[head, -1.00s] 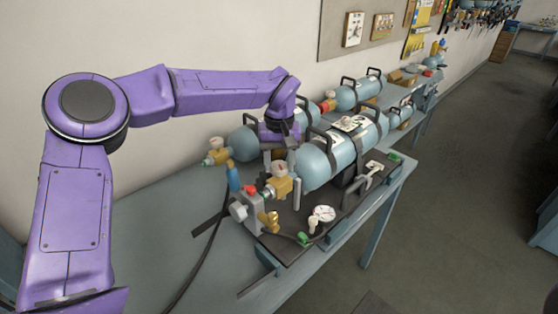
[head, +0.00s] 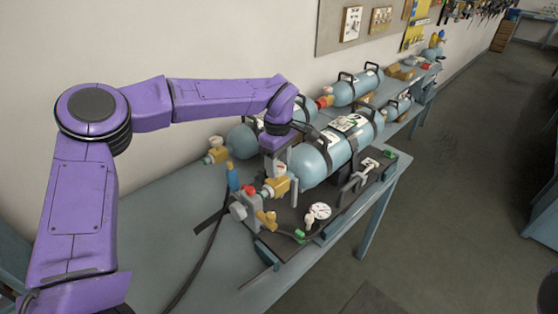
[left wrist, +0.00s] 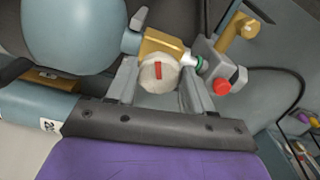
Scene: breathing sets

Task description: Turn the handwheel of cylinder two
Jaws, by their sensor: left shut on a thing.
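A blue-grey cylinder (head: 318,158) lies on the dark board on the bench, with a brass valve (head: 273,187) at its near end. In the left wrist view the same cylinder (left wrist: 75,35) is at upper left and the brass valve (left wrist: 160,45) is at top centre. A round off-white handwheel (left wrist: 157,73) with a red mark sits at the valve. My left gripper (head: 281,180) reaches down over the valve; in the left wrist view its fingers (left wrist: 160,82) stand either side of the handwheel, shut on it. The cylinder's number is not readable. My right gripper is not in view.
A second cylinder (head: 242,137) with its own brass valve lies behind, near the wall. A grey block with a red button (head: 248,190), a white gauge (head: 319,211) and a black hose (head: 205,262) are close by.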

